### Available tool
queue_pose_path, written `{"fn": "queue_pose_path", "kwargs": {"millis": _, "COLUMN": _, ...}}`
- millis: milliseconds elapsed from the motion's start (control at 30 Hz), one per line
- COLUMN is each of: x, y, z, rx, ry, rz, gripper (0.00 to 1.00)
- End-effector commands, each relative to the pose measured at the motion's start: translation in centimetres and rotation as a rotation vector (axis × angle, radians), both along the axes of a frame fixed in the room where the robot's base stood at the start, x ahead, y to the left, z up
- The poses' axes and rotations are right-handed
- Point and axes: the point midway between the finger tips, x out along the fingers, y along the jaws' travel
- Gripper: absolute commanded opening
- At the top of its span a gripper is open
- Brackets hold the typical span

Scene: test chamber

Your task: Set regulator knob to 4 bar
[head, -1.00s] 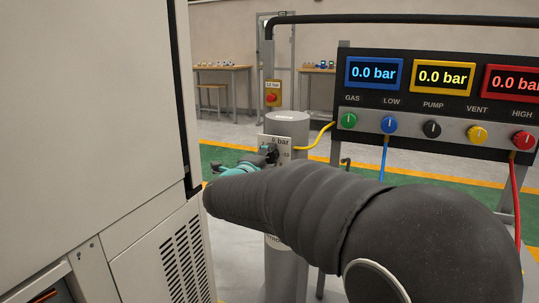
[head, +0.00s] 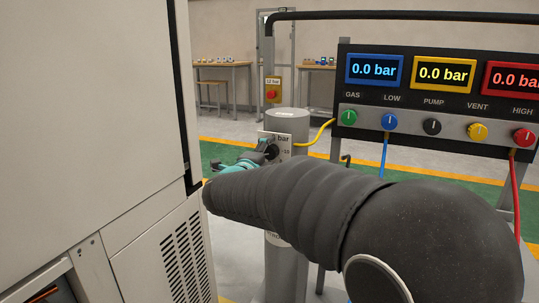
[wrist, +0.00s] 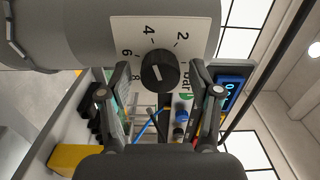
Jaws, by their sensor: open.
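The regulator knob (wrist: 160,71) is black and round with a white line on its face. It sits on a white dial plate (wrist: 137,25) marked 2, 4, 6, 8 and "bar". I cannot tell for sure which number the line points at. The plate also shows on a grey cylinder (head: 286,205) in the head view. My gripper (wrist: 160,72) is open, with one finger on each side of the knob in the wrist view. No clear grip or contact shows. In the head view my gripper (head: 258,154) is at the plate, partly hidden by my arm.
A large white cabinet (head: 90,100) stands close on the left. A panel (head: 430,120) with displays reading 0.0 bar and coloured knobs stands on the right. A yellow hose (head: 318,136) runs from the cylinder to it.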

Motion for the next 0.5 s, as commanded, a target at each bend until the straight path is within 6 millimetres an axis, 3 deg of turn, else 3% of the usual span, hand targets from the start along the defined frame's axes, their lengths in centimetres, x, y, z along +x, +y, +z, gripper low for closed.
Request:
{"fn": "queue_pose_path", "kwargs": {"millis": 167, "x": -2.1, "y": 0.8, "z": 0.0, "rx": 0.001, "ry": 0.0, "rz": 0.003, "gripper": 0.63}}
{"fn": "queue_pose_path", "kwargs": {"millis": 500, "x": -8.3, "y": 3.1, "z": 0.0, "rx": 0.001, "ry": 0.0, "rz": 0.004, "gripper": 0.63}}
